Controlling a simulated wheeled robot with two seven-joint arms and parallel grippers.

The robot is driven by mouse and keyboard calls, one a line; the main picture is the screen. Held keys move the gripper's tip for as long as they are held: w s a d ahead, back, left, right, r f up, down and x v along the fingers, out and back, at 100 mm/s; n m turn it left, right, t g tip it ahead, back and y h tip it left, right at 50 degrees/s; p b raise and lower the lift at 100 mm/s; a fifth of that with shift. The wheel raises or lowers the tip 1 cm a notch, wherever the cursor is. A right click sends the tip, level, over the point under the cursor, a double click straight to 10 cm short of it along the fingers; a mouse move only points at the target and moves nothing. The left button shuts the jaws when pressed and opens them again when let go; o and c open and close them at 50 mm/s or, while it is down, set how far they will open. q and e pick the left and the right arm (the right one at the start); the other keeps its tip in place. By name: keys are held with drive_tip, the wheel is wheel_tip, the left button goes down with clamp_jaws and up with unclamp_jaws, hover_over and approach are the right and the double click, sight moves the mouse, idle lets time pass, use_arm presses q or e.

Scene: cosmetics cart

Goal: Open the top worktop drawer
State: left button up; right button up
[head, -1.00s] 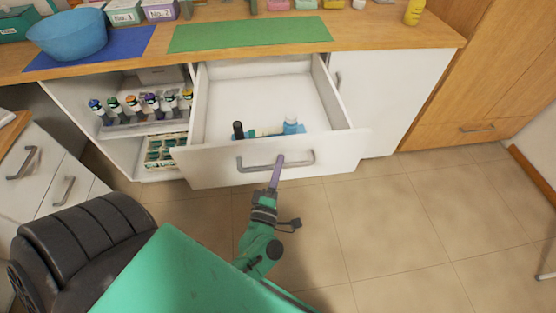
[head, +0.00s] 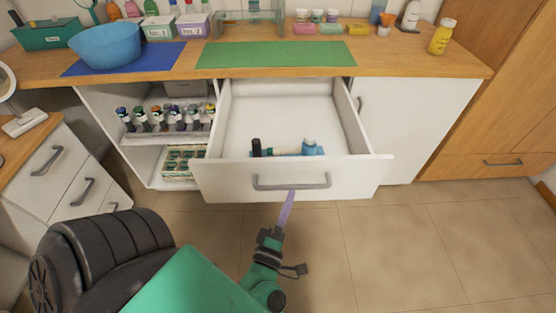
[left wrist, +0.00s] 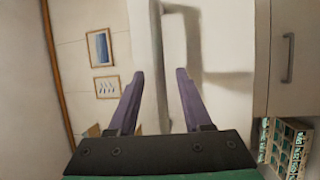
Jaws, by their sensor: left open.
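The top worktop drawer (head: 215,182) stands pulled out from under the wooden worktop, its white inside showing. Its grey bar handle (head: 291,184) is on the front panel, and it also shows in the left wrist view (left wrist: 157,60). Inside the drawer lie a dark-capped item (head: 256,147) and a light blue bottle (head: 311,148). My left gripper (head: 290,194) has purple fingers and is at the lower edge of the drawer front, just below the handle in the picture. In the left wrist view its fingers (left wrist: 160,75) are apart, with nothing gripped. My right gripper is not in view.
The worktop (head: 420,62) carries a blue bowl (head: 105,46), a green mat (head: 276,54) and several bottles. An open shelf of small bottles (head: 165,120) is left of the drawer. The floor (head: 430,245) at right is clear.

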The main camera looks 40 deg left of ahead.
use_arm(q)
drive_tip(key=b+v, duration=0.1)
drive_tip(key=v, duration=0.8)
drive_tip(key=shift+s, duration=0.3)
drive_tip(key=shift+d, duration=0.15)
drive_tip(key=d+f+m+g+h+p, duration=0.1)
drive_tip(key=d+f+m+g+h, duration=0.2)
drive_tip(key=f+m, duration=0.45)
drive_tip(key=d+f+m+g+h+p, duration=0.15)
drive_tip(key=f+m+h, duration=0.35)
drive_tip(key=f, duration=0.5)
drive_tip(key=s+a+f+m+g, duration=0.2)
drive_tip(key=f+m+g, duration=0.1)
drive_tip(key=f, duration=0.4)
drive_tip(key=s+a+f+m+g, duration=0.3)
drive_tip(key=f+g, duration=0.1)
drive_tip(key=f, duration=0.2)
drive_tip(key=s+a+f+m+g+y+p, duration=0.1)
drive_tip(key=s+a+f+m+g+y, duration=0.2)
drive_tip(key=s+a+f+g, duration=0.4)
drive_tip(key=s+a+f+m, duration=0.1)
drive_tip(key=s, duration=0.3)
drive_tip(key=shift+a, duration=0.3)
